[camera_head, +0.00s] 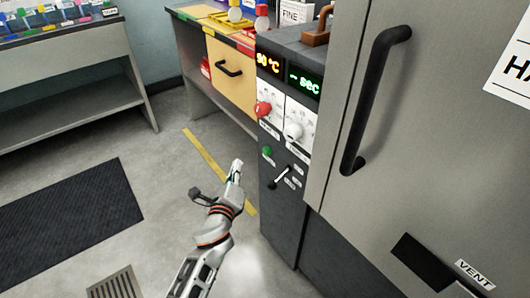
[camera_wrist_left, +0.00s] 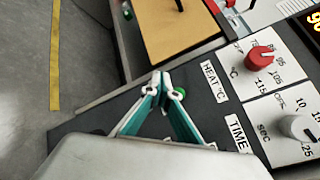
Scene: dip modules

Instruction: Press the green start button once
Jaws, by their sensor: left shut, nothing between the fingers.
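The green start button (camera_head: 267,151) is on the dark front panel of the machine, below the red knob. In the left wrist view the green button (camera_wrist_left: 180,93) shows just right of my fingertips, partly beside them. My left gripper (camera_head: 237,165) is shut and empty, to the left of the button in the head view. In the left wrist view its closed fingertips (camera_wrist_left: 160,82) point toward the panel near the button. I cannot tell whether they touch the panel. My right gripper is not in view.
The panel has a red knob (camera_head: 263,109), a white knob (camera_head: 293,131) and a small lever switch (camera_head: 281,177). A large door with a black handle (camera_head: 372,100) stands on the right. A yellow drawer (camera_head: 230,75) is behind. Floor on the left is open.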

